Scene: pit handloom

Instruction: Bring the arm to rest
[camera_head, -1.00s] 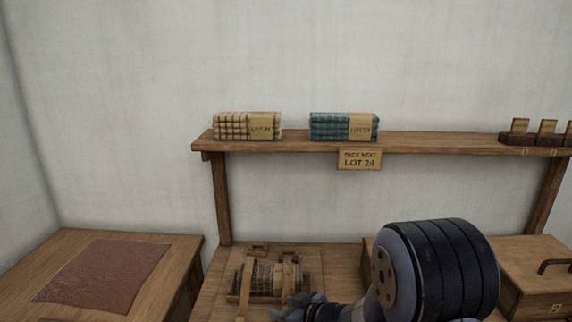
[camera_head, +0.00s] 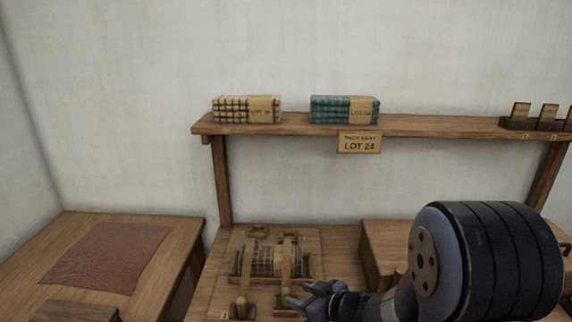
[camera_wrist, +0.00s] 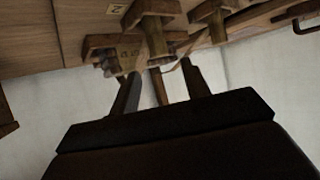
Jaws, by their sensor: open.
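My gripper (camera_head: 298,294) is at the lower middle of the head view, low over the front right of a wooden loom-like frame with a checked cloth roll (camera_head: 270,262). Its fingers are apart with nothing seen between them. In the wrist view my gripper (camera_wrist: 160,90) shows two dark fingers spread apart. Wooden parts on the bench show beyond them. My arm runs from the gripper to the right, and its thick dark joint covers the lower right of the head view.
A wall shelf (camera_head: 440,124) holds a tan checked stack (camera_head: 246,109), a green checked stack (camera_head: 344,110) and small card holders at right. A "LOT 24" sign (camera_head: 359,143) hangs from it. A table (camera_head: 180,240) at left bears a brown cloth (camera_head: 105,258). A wooden box (camera_head: 385,240) stands behind my arm.

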